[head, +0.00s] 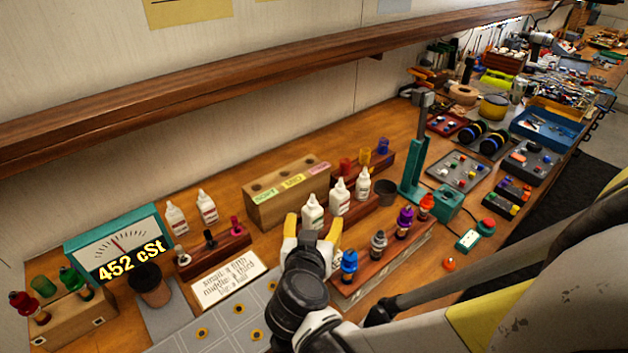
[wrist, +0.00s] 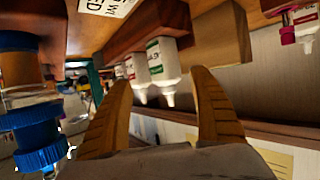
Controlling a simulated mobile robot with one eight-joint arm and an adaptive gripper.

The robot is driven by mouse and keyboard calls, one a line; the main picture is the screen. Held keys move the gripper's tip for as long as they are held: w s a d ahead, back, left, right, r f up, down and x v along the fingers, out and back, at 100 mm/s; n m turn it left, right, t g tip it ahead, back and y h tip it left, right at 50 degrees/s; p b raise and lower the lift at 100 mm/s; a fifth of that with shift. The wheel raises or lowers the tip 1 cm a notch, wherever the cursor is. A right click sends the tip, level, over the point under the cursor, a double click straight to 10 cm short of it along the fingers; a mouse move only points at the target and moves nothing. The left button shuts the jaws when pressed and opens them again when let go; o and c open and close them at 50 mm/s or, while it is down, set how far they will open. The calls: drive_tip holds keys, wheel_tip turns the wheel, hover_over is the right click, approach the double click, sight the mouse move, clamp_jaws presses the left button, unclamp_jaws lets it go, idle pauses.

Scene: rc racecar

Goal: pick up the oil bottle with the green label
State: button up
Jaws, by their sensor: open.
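White oil bottles with pointed caps stand in a row on a wooden rack. The nearest one (head: 312,212) is just beyond my gripper (head: 312,226) in the head view; its label colour is hard to tell there. In the wrist view, which appears upside down, a bottle with a green label (wrist: 164,62) shows between and beyond my open yellow fingers (wrist: 160,100). A bottle with a red label (wrist: 136,70) is beside it. The fingers are apart and hold nothing; whether they reach around the nearest bottle is unclear.
Two more white bottles (head: 207,207) stand at the left, near the viscosity meter (head: 118,245). A wooden block with holes (head: 287,196) is behind the row. A rack with coloured shock parts (head: 378,270) lies right of my gripper. A long shelf (head: 200,85) runs above.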

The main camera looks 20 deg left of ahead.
sight(311, 219)
drive_tip(key=b+x, duration=0.1)
drive_tip(key=x, duration=0.1)
drive_tip(key=a+b+x, duration=0.1)
drive_tip(key=x, duration=0.2)
drive_tip(key=shift+f, duration=0.25)
drive_tip(key=shift+s, duration=0.1)
drive_tip(key=c, duration=1.3)
